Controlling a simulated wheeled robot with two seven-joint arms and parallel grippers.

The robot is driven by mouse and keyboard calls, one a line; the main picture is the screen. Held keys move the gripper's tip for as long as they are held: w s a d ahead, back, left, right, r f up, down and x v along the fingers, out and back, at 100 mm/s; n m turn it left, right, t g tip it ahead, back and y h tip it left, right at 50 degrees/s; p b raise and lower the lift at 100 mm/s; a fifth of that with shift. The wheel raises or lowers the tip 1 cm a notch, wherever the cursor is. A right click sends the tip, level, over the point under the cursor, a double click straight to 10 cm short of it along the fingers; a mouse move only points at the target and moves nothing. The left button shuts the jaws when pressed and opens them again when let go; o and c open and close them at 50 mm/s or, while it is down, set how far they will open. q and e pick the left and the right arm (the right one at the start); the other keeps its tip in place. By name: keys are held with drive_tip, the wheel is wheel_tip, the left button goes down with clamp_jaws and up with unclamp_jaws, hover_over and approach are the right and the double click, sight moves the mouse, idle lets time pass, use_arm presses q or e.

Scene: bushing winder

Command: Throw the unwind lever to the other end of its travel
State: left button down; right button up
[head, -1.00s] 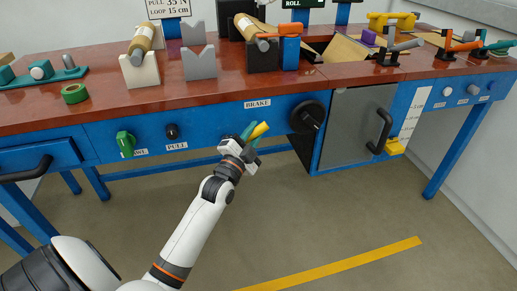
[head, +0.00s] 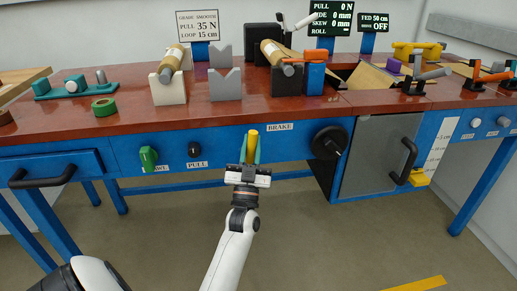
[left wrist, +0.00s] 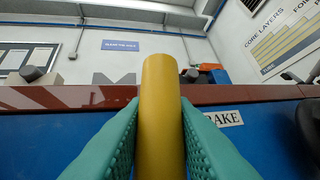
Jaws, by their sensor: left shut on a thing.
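A yellow handle (head: 252,146), which I take to be the unwind lever, stands in front of the blue front panel, just left of the BRAKE label (head: 280,127). It points upward. My left gripper (head: 249,158) is shut on it, with a green finger on each side. In the left wrist view the yellow handle (left wrist: 161,120) is an upright cylinder between the two green fingers (left wrist: 160,150). Its lower end and any pivot are hidden by the gripper. My right gripper is not in view.
A black hand wheel (head: 329,142) sticks out right of the label. A green knob (head: 148,158) and a black knob (head: 194,149) are to the left. The red-brown benchtop (head: 120,127) overhangs above. The floor in front of the panel is free.

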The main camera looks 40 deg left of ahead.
use_arm(q)
drive_tip(key=shift+s+a+n+g+y, duration=0.25)
drive_tip(key=shift+n+g+y, duration=0.15)
drive_tip(key=shift+n+y, duration=0.4)
drive_tip(key=shift+s+a+n+g+y, duration=0.15)
drive_tip(key=shift+n+g+y, duration=0.25)
drive_tip(key=shift+n+y, duration=0.4)
drive_tip(key=c, duration=1.2)
unclamp_jaws()
drive_tip(key=shift+s, duration=0.1)
drive_tip(key=shift+c, duration=0.2)
drive_tip(key=v, duration=1.2)
